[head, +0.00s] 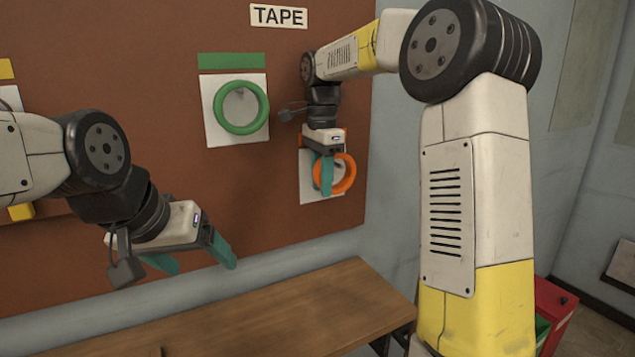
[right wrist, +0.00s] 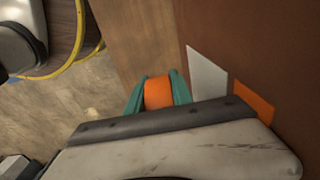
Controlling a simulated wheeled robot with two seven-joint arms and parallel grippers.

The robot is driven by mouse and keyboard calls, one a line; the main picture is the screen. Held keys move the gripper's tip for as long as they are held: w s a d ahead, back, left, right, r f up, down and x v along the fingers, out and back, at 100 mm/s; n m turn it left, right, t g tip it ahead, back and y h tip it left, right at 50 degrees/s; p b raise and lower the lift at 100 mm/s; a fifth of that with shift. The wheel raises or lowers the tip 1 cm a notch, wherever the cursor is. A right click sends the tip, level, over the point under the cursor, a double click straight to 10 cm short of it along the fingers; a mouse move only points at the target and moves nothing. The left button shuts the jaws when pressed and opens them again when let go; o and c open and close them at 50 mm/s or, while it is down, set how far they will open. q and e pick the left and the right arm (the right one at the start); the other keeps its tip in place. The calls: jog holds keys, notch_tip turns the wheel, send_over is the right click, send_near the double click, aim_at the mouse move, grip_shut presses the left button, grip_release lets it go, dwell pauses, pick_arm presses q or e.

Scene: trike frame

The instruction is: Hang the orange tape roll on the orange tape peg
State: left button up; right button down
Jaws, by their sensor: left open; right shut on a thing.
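The orange tape roll (head: 350,181) is a ring in front of the lower right of the brown board. My right gripper (head: 322,178) is shut on its left side, with teal fingers on either side of the rim. In the right wrist view, the roll (right wrist: 158,93) sits between the fingers. A white card (head: 307,187) and an orange label, seen in the right wrist view (right wrist: 256,102), mark the orange spot. I cannot make out the orange tape peg, nor whether the roll is around it. My left gripper (head: 193,260) is open and empty at the left.
A green roll (head: 219,112) hangs on a white card under a green label (head: 232,61). A TAPE sign (head: 279,16) is above. A wooden bench (head: 250,320) stands below the board, its visible top mostly clear. A red bin (head: 555,312) is at the lower right.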

jog(key=shift+w+a+f, duration=0.15)
jog(key=shift+w+f, duration=0.1)
jog(key=shift+f, duration=0.2)
jog(key=c, duration=1)
grip_release()
jog(key=shift+c, duration=0.2)
jog(key=shift+r, duration=0.1)
notch_tip(320, 180, up, 8)
jog(key=shift+s+f, duration=0.1)
jog(key=shift+f, duration=0.05)
jog(key=shift+s+r, duration=0.2)
jog(key=shift+r, duration=0.35)
jog(key=s+d+f+n+t, duration=0.2)
jog(key=s+f+n, duration=0.1)
jog(key=s, duration=0.4)
jog(key=s+d+f+n+t+y, duration=0.1)
jog(key=s+d+f+n+t, duration=0.1)
jog(key=s+f+n, duration=0.2)
jog(key=s+d+f+n+t+y, duration=0.1)
jog(key=s+d+f+n+t, duration=0.1)
jog(key=s+f+n, duration=0.2)
jog(key=shift+s+d+n, duration=0.35)
jog(key=shift+s+n, duration=1.25)
jog(key=shift+s, duration=2.55)
